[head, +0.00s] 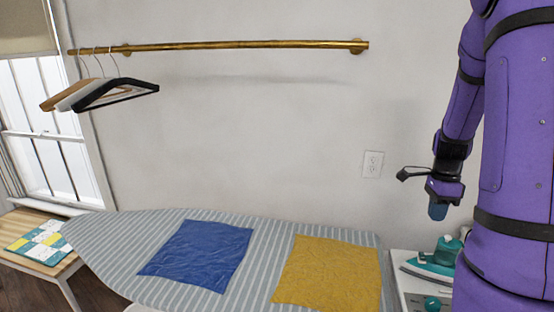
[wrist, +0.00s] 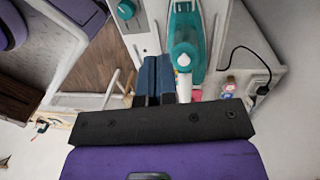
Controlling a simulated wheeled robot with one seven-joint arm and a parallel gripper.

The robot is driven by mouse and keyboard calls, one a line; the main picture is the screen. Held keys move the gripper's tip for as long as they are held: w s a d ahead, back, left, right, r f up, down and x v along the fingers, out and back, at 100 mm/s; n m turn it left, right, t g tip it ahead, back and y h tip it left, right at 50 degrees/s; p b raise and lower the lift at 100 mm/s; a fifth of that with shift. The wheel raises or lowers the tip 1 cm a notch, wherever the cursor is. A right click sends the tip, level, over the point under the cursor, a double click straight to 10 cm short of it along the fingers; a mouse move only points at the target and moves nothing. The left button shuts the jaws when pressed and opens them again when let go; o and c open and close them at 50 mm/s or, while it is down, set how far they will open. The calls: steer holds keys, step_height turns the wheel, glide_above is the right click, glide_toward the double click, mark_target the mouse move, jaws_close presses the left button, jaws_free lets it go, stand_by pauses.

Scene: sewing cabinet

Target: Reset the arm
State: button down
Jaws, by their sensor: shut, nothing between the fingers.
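My arm hangs down at the right side of the head view, purple with dark bands. My gripper (head: 438,212) points down there, with blue fingertips, above and behind the small white stand. In the wrist view the two blue fingers of my gripper (wrist: 156,80) lie side by side, shut, with nothing held. Below them, a teal and white iron (wrist: 185,35) shows in the wrist view. The iron (head: 436,262) also shows in the head view, partly hidden by my arm. The fingers look apart from it.
A striped ironing board (head: 130,245) carries a blue cloth (head: 200,255) and a yellow cloth (head: 328,272). Hangers (head: 112,92) hang on a brass rail (head: 230,45). A wooden table (head: 20,220) with a patchwork piece (head: 40,240) stands left. An outlet (head: 372,164) is on the wall.

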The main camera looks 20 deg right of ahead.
steer(key=a+r+n+t, duration=0.3)
steer(key=a+r+n, duration=0.9)
steer(key=a+r, duration=0.3)
steer(key=s+a+r+n+t, duration=0.2)
steer(key=s+a+n, duration=0.3)
steer(key=a+n, duration=0.1)
steer(key=s+a+r+n+t, duration=0.1)
steer(key=s+a+r+n, duration=0.2)
steer(key=s+a+n, duration=0.3)
steer(key=shift+s+a+r+t+h, duration=0.25)
steer(key=shift+a+t+h, duration=0.15)
steer(key=shift+a, duration=0.25)
steer(key=shift+d, duration=0.1)
